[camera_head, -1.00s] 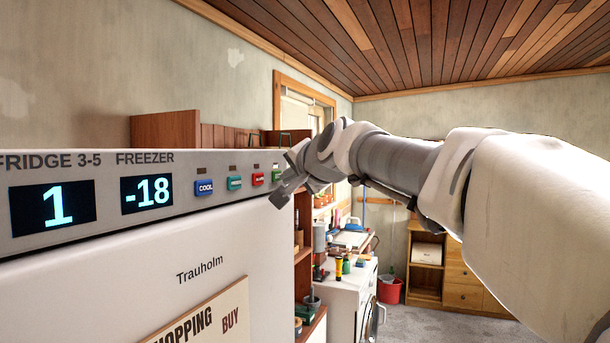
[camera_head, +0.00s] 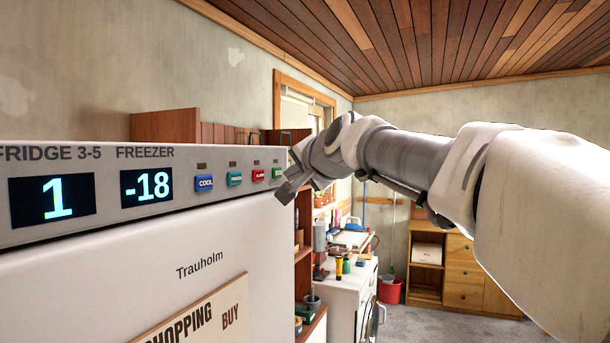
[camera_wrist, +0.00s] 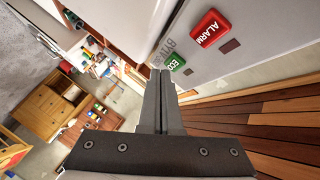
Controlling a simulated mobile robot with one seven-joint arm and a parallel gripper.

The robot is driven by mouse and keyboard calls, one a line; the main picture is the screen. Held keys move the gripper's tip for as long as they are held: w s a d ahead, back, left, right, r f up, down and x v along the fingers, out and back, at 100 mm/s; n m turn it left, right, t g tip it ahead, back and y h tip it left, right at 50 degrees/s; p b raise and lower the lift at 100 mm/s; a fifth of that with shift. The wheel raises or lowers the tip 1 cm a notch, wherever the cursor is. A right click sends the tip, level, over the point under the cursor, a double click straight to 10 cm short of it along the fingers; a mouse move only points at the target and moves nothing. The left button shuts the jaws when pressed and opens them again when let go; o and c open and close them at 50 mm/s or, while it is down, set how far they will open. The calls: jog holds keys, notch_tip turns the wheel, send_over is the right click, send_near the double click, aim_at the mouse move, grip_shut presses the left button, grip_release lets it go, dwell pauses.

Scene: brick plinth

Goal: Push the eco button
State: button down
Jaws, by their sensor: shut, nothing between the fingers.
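The eco button (camera_wrist: 176,63) is a green button marked ECO on the fridge panel (camera_head: 115,215). It is the rightmost of the panel's row, and it shows beside my gripper in the head view (camera_head: 278,172). My gripper (camera_wrist: 161,74) is shut and empty. In the wrist view its fingertips are just left of and slightly below the button, and I cannot tell whether they touch the panel.
The red alarm button (camera_wrist: 211,28) is next to the eco button. A teal button (camera_head: 235,178) and a blue COOL button (camera_head: 204,184) are farther left. Two displays (camera_head: 52,200) read 1 and -18. Shelves and a white appliance (camera_head: 348,295) stand beyond the fridge.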

jog(key=shift+s+d+b, duration=0.35)
jog(key=shift+d+b, duration=0.25)
jog(key=shift+d, duration=0.35)
jog(key=shift+s+d+b, duration=0.3)
jog(key=shift+d+b, duration=0.35)
jog(key=shift+d, duration=0.25)
jog(key=shift+s+d+b, duration=0.35)
jog(key=shift+d+b, duration=0.25)
jog(key=shift+d, duration=0.35)
jog(key=s+d+f+n+g+h, duration=0.2)
jog(key=s+d+f, duration=0.2)
jog(key=s+f, duration=0.6)
jog(key=s+d+f+n+g+h, duration=0.2)
jog(key=s+d+f, duration=0.3)
jog(key=s+f, duration=0.5)
jog(key=s+d+f+n+g+h, duration=0.2)
jog(key=s+d+f+g, duration=0.2)
jog(key=s+f, duration=0.7)
notch_tip(320, 180, down, 5)
jog(key=shift+d+f+h, duration=0.2)
jog(key=shift+d+h, duration=0.2)
jog(key=shift+d, duration=0.2)
jog(key=shift+s, duration=0.1)
